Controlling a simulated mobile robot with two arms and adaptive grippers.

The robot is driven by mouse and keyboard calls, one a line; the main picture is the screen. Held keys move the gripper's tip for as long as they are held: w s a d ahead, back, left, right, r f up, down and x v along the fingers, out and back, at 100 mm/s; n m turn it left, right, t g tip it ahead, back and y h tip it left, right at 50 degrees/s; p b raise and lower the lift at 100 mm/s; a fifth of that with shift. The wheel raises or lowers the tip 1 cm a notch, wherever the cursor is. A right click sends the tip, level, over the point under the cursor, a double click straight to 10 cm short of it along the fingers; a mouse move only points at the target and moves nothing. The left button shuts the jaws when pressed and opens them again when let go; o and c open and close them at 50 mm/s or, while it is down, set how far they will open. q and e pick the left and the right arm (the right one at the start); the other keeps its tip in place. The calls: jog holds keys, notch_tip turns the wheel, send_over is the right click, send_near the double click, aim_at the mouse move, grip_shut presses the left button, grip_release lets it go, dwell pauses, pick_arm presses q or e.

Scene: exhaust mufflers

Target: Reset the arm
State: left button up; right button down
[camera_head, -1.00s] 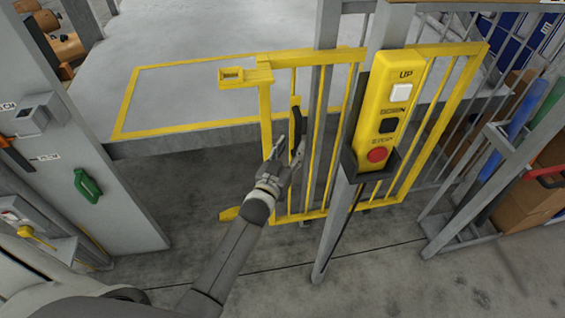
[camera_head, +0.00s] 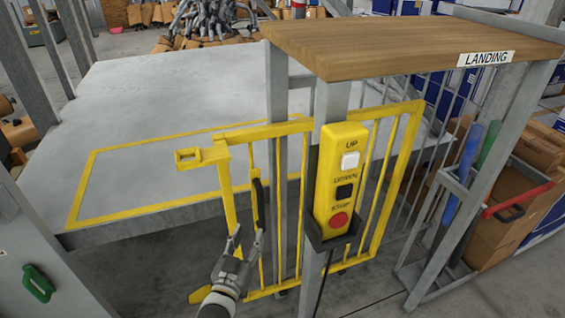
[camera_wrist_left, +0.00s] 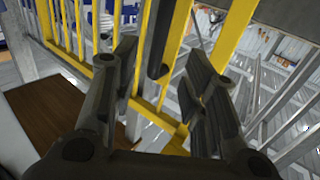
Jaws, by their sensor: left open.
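My left gripper (camera_head: 246,246) is open and empty, low in the middle of the head view, in front of the yellow gate (camera_head: 236,205). Its two fingers also show in the left wrist view (camera_wrist_left: 165,85), with the gate's yellow bars beyond them. The gate's dark handle (camera_head: 258,203) is just above and to the right of the gripper in the head view. In the wrist view a dark bar, likely this handle (camera_wrist_left: 161,42), shows between the fingers, and I cannot tell if they touch it. My right gripper is not in view.
A yellow control box (camera_head: 338,180) with white, black and red buttons hangs on a grey post right of the gripper. A wooden shelf (camera_head: 400,42) marked LANDING is above it. A grey platform (camera_head: 160,130) lies behind the gate. Boxes (camera_head: 510,205) stand at the right.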

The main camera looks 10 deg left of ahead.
pick_arm(q)
jog(key=s+f+g+p, duration=0.1)
jog(key=s+f+g, duration=0.3)
jog(key=f, duration=0.5)
jog(key=s+d+f+m+g, duration=0.1)
jog(key=s+f, duration=0.5)
jog(key=f, duration=0.3)
jog(key=s+f+g+p, duration=0.1)
jog(key=s+f+g, duration=0.3)
jog(key=f, duration=0.6)
jog(key=s+a+f+g, duration=0.1)
jog(key=s+f, duration=0.4)
jog(key=s, duration=0.6)
jog(key=s+a+f+g+p, duration=0.1)
jog(key=s+f+g, duration=0.3)
jog(key=s, duration=0.7)
jog(key=s+a+f+m+g+p, duration=0.1)
jog(key=s+a+f+g, duration=0.1)
jog(key=s+f, duration=0.4)
jog(key=s+g, duration=0.1)
jog(key=s, duration=0.4)
jog(key=shift+s+a+f+y, duration=0.15)
jog(key=shift+s+a+y, duration=0.15)
